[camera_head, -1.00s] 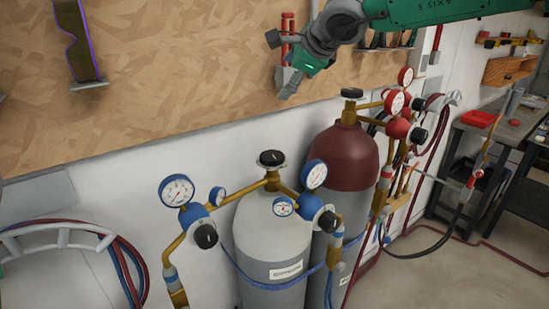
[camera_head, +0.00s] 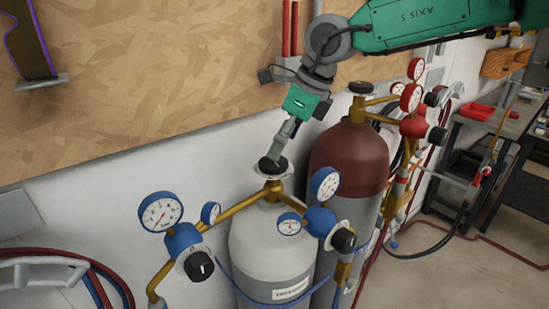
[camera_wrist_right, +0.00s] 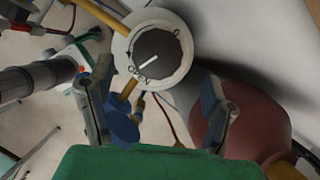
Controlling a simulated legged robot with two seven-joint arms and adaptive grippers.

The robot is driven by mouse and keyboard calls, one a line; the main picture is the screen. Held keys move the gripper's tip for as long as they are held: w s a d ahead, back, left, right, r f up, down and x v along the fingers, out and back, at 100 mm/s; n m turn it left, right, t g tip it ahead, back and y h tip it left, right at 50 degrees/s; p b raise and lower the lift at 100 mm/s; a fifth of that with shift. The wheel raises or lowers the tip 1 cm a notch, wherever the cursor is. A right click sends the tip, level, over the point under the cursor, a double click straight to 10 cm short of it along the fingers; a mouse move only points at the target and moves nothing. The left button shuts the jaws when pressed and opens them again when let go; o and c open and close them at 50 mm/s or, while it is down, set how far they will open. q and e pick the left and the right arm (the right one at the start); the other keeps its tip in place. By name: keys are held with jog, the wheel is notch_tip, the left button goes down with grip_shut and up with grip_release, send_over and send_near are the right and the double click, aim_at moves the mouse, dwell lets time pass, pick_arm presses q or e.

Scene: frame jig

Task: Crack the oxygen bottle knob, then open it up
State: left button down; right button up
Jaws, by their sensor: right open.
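The grey bottle (camera_head: 270,248) stands against the wall; its label is too small to read with certainty. Its round black top knob (camera_head: 272,167) sits on a pale dial plate on the brass fitting. The knob also shows in the right wrist view (camera_wrist_right: 158,52), with a white line slanting to the lower left and lettering on the plate. My right gripper (camera_head: 278,152) is just above the knob, pointing down. In the right wrist view my right gripper (camera_wrist_right: 154,88) has its fingers spread, the knob beyond and between them, not gripped. My left gripper is not in view.
Blue regulators with gauges (camera_head: 160,212) flank the knob on both sides. A dark red bottle (camera_head: 348,160) with red regulators stands close on the right. The wooden board (camera_head: 150,70) is behind. Hoses (camera_head: 85,265) hang at the lower left.

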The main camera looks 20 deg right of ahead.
aim_at(273, 166)
jog(key=x, duration=0.4)
jog(key=shift+s+f, duration=0.1)
jog(key=shift+s, duration=0.15)
jog(key=shift+w+f, duration=0.2)
jog(key=shift+f, duration=0.05)
jog(key=shift+r, duration=0.1)
jog(key=c, duration=1.2)
